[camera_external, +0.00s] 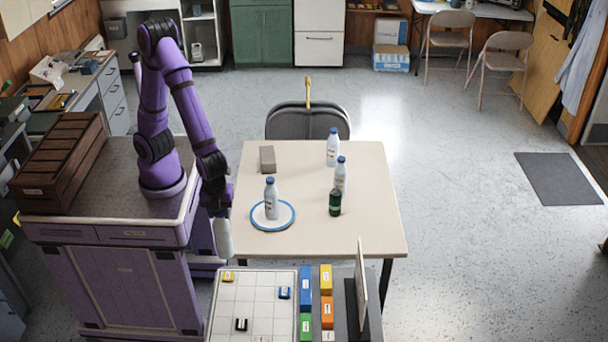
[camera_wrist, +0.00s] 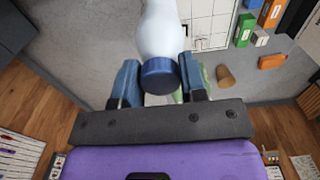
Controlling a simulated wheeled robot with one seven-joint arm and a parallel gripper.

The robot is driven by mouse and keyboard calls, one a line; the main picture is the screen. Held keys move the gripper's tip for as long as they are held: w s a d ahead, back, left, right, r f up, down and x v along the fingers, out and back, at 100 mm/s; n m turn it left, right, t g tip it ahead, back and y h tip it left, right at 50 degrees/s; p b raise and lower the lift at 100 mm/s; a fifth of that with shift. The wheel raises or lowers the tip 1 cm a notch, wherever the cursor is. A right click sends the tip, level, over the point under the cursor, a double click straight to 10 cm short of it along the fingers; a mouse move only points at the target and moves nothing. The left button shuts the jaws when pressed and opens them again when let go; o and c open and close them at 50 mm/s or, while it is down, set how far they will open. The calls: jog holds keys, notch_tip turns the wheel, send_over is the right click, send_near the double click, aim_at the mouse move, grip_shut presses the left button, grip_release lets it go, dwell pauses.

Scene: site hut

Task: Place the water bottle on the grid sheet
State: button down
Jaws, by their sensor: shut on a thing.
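My gripper (camera_external: 217,207) is shut on a white water bottle (camera_external: 223,240). The bottle hangs roughly upright below the gripper, left of the beige table and above and behind the left side of the grid sheet. In the wrist view, the gripper (camera_wrist: 158,80) has its two fingers on either side of the bottle's blue cap (camera_wrist: 159,77), with the pale body (camera_wrist: 160,30) beyond. The white grid sheet (camera_external: 258,318) lies on the front surface, holding small yellow, blue and black labelled blocks. A corner of the sheet also shows in the wrist view (camera_wrist: 205,22).
Several coloured blocks (camera_external: 305,285) and an upright panel (camera_external: 360,285) stand right of the sheet. The beige table (camera_external: 350,235) holds similar bottles (camera_external: 333,147), one on a blue-rimmed plate (camera_external: 285,222), a green jar (camera_external: 335,203) and a grey block (camera_external: 267,158). A brown cylinder (camera_wrist: 224,76) shows in the wrist view.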

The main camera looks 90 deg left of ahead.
aim_at(225, 241)
notch_tip(225, 241, down, 13)
jog(key=shift+r, duration=0.15)
jog(key=shift+w+d, duration=0.1)
jog(key=shift+w, duration=0.05)
jog(key=w+d+f, duration=0.5)
jog(key=w+d, duration=0.4)
jog(key=w, duration=0.3)
jog(key=shift+w+d, duration=0.15)
jog(key=shift+d, duration=0.15)
jog(key=shift+f, duration=0.15)
jog(key=c, duration=0.7)
grip_release()
jog(key=shift+o, duration=0.2)
